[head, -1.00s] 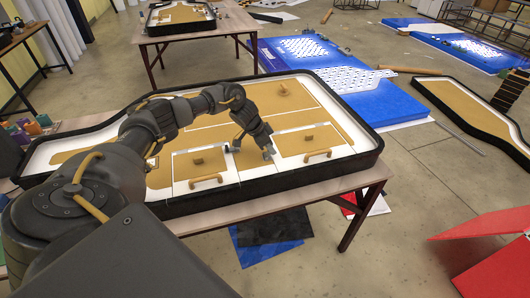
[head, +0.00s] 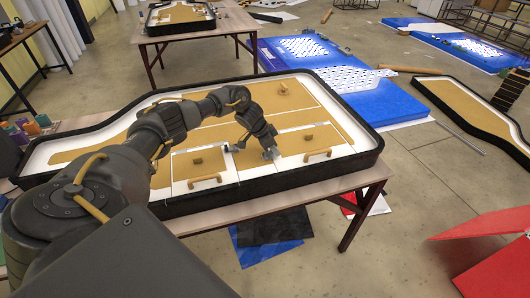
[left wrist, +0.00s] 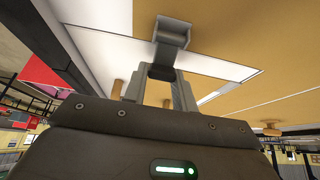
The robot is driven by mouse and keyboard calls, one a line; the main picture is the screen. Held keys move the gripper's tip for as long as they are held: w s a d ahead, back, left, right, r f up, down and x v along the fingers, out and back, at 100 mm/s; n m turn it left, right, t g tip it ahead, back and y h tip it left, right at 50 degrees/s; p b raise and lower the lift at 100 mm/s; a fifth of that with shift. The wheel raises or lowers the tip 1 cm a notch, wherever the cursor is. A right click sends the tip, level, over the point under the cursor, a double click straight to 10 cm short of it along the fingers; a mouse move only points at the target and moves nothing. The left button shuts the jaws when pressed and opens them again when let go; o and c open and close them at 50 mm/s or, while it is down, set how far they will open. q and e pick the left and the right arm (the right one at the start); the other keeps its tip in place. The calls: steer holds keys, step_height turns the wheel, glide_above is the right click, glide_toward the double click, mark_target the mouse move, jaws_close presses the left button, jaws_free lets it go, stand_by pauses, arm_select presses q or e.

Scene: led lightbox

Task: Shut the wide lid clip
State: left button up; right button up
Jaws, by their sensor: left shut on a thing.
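A shallow black-rimmed case (head: 330,184) lies on the table, with white and tan panels inside. Two lids with wooden handles sit along its front: a left lid (head: 192,174) and a right lid (head: 298,145). Both look closed flat. My left gripper (head: 270,153) is low at the left edge of the right lid. In the left wrist view its fingers (left wrist: 158,88) are close together at a grey clip (left wrist: 172,32) with a dark stem, against the white and tan panel. The fingertip contact is partly hidden. A small dark piece (head: 229,148) stands by the left lid's right edge. My right gripper is not in view.
The wooden handle (head: 318,154) of the right lid and its small knob (head: 308,137) stand up near my left gripper. The raised black rim runs close in front. The tan panel behind is mostly clear, with one round peg (head: 284,89).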

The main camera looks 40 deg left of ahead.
arm_select(q)
steer(key=shift+d+f, duration=0.1)
steer(key=shift+f, duration=0.1)
steer(key=shift+w+d+f, duration=0.15)
steer(key=shift+w+f, duration=0.05)
steer(key=shift+f, duration=0.25)
